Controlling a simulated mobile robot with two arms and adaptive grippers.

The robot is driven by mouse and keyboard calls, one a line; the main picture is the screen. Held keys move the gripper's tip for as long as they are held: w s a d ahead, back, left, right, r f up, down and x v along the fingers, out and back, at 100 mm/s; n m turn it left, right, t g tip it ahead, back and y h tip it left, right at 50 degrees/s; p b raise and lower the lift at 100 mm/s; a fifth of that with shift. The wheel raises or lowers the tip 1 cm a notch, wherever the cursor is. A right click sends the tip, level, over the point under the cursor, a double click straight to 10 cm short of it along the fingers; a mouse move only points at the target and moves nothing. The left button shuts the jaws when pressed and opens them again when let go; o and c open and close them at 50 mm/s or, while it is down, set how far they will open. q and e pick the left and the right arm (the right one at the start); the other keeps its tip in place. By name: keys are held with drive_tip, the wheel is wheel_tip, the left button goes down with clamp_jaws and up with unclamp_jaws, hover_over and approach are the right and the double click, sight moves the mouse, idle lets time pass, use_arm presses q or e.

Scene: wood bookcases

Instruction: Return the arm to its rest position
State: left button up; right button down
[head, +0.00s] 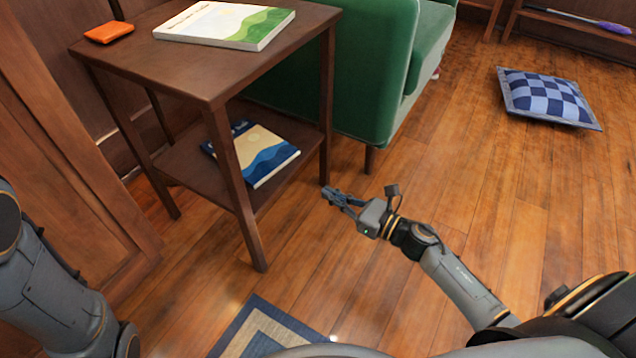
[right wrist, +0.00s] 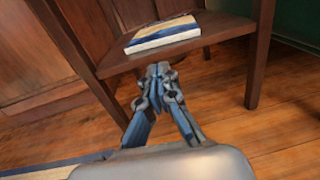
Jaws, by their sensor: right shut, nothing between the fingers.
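My right gripper (head: 341,199) is shut and empty. In the head view it is over the wood floor, just right of the side table's front right leg. In the right wrist view the gripper (right wrist: 160,78) points toward the table's lower shelf, its fingertips together in front of the shelf edge. My left arm shows at the lower left of the head view, but its gripper is out of the picture.
A dark wood side table (head: 170,60) bears a green and white book (head: 215,22) and an orange item (head: 109,32). A blue and tan book (head: 262,155) lies on its lower shelf. A green sofa (head: 375,70), a checked cushion (head: 548,98) and a rug (head: 232,335) are around.

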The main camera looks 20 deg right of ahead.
drive_tip(key=shift+s+d, duration=0.2)
drive_tip(key=shift+s, duration=0.15)
